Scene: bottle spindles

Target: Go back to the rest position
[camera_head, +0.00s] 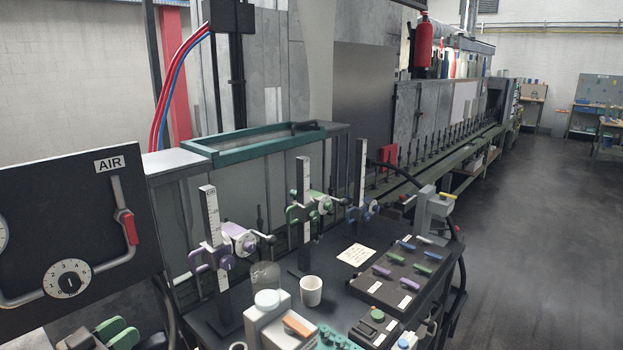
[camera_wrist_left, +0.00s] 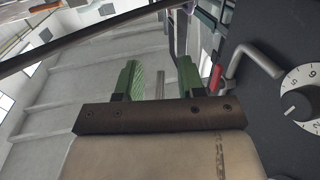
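My left gripper (camera_head: 104,336) shows at the bottom left of the head view, in front of the black AIR panel, with its green fingers apart. In the left wrist view, the green fingers of my left gripper (camera_wrist_left: 160,85) are also spread, with nothing between them. The AIR panel's dial (camera_wrist_left: 301,95) and red-handled lever (camera_wrist_left: 217,78) are to their right there. My right gripper does not show in either view.
The black AIR panel (camera_head: 50,222) is at the left. A dark workbench holds three upright spindles (camera_head: 304,212), a white cup (camera_head: 311,290), a note (camera_head: 356,254) and a box with coloured switches (camera_head: 407,270). The floor (camera_head: 540,230) at the right is clear.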

